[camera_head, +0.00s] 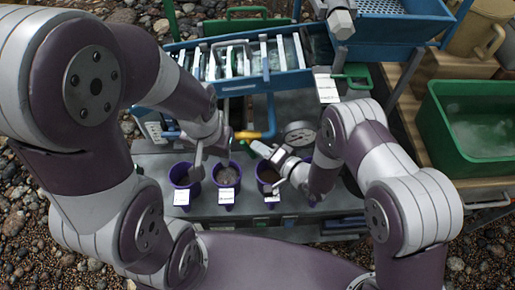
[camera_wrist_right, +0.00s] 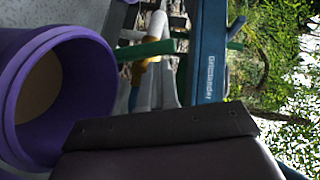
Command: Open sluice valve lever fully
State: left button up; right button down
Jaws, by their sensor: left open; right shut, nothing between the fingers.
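A yellow pipe fitting (camera_head: 250,134) sits under the blue sluice (camera_head: 235,88) in the head view, beyond the cups. A yellow part on a pale pipe (camera_wrist_right: 152,76) also shows in the right wrist view, close to a green bar (camera_wrist_right: 148,50). My left gripper (camera_head: 212,150) is open above the left and middle purple cups, short of the yellow fitting. My right gripper (camera_head: 270,168) is shut and empty by the right purple cup, apart from the yellow fitting. Its fingertips are hard to make out.
Purple cups with white labels stand in a row: left (camera_head: 181,176), middle (camera_head: 226,172), right (camera_head: 267,172). A round dial-like disc (camera_head: 299,132) lies on the grey bench behind. A green water tub (camera_head: 440,115) is at right. Pebbles surround the bench.

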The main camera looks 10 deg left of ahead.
jog(key=shift+s+a+f, duration=0.1)
jog(key=shift+a+f, duration=0.05)
jog(key=shift+a, duration=0.25)
jog(key=shift+a+p, duration=0.1)
jog(key=shift+p, duration=0.25)
